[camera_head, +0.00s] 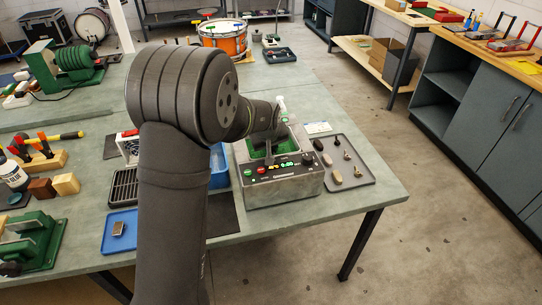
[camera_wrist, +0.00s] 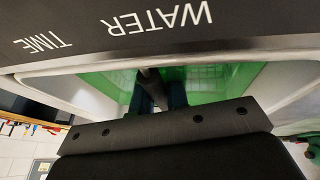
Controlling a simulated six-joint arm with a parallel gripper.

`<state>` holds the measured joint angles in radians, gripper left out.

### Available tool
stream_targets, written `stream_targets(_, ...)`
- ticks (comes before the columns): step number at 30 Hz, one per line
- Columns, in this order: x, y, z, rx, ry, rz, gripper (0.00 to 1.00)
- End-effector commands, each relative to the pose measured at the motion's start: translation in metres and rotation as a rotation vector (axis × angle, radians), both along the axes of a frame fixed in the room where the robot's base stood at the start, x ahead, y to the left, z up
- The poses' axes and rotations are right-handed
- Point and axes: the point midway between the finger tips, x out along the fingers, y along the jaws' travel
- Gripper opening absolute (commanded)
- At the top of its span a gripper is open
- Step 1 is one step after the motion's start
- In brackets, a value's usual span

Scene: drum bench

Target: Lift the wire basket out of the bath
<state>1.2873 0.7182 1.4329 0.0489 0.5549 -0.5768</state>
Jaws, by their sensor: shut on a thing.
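The bath (camera_head: 283,188) is a grey metal box with a control panel on its front, near the right end of the bench. The wire basket (camera_wrist: 208,76) shows as green mesh inside the bath in the wrist view; only green shows in the opening in the head view. My gripper (camera_wrist: 152,88) reaches down over the bath and is shut on the basket, seemingly at a dark upright part of it. The gripped spot is mostly hidden by the fingers and wrist. The panel with WATER and TIME lettering fills the top of the wrist view.
A white-and-green item (camera_head: 282,106) stands behind the bath. An orange drum (camera_head: 224,38) sits farther back.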

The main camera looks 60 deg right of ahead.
Motion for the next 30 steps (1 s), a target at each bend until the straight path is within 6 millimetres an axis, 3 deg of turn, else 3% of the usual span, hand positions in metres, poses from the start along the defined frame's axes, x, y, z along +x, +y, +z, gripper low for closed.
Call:
stream_targets(7,0.0,-0.001,0.011,-0.003,-0.001,0.0,0.0)
stream_targets(15,0.0,-0.001,0.064,-0.005,-0.001,0.0,0.0)
stream_targets(21,0.0,-0.001,0.093,-0.002,-0.001,0.0,0.0)
stream_targets(30,0.0,0.0,0.1,0.0,0.0,0.0,0.0)
